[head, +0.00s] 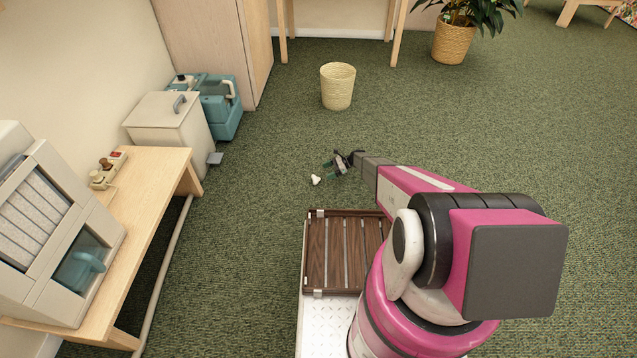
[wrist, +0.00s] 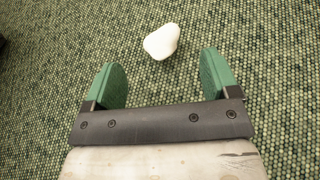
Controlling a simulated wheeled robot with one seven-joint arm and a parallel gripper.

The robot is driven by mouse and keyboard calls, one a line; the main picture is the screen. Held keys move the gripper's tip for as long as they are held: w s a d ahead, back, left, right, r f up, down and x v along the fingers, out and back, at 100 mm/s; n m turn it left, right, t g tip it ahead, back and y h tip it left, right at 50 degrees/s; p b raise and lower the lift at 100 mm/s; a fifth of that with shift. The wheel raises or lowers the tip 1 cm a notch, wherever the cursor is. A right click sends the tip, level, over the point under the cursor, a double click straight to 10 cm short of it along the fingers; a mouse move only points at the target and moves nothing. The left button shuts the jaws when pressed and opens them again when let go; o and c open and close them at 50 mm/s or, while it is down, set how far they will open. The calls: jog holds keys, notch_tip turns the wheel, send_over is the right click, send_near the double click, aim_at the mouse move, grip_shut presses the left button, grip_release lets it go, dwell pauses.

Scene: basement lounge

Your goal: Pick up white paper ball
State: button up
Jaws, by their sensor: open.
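A small white paper ball (head: 316,180) lies on the green carpet, just left of my gripper in the head view. In the wrist view the paper ball (wrist: 161,41) lies ahead of the fingertips, roughly centred between them and apart from both. My gripper (head: 333,168) reaches out low over the carpet past the front of my base. Its two green fingers (wrist: 163,78) are spread wide with nothing between them.
A cream wastebasket (head: 338,88) stands on the carpet farther ahead. A grey-white bin (head: 165,122), a teal case (head: 222,105) and a wooden table (head: 150,215) line the left wall. A potted plant (head: 453,43) stands at the back. The carpet to the right is clear.

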aim_at(317, 177)
jog(key=x, duration=1)
jog(key=shift+s+d+f, duration=0.15)
jog(key=shift+s+d, duration=0.05)
jog(key=c, duration=1)
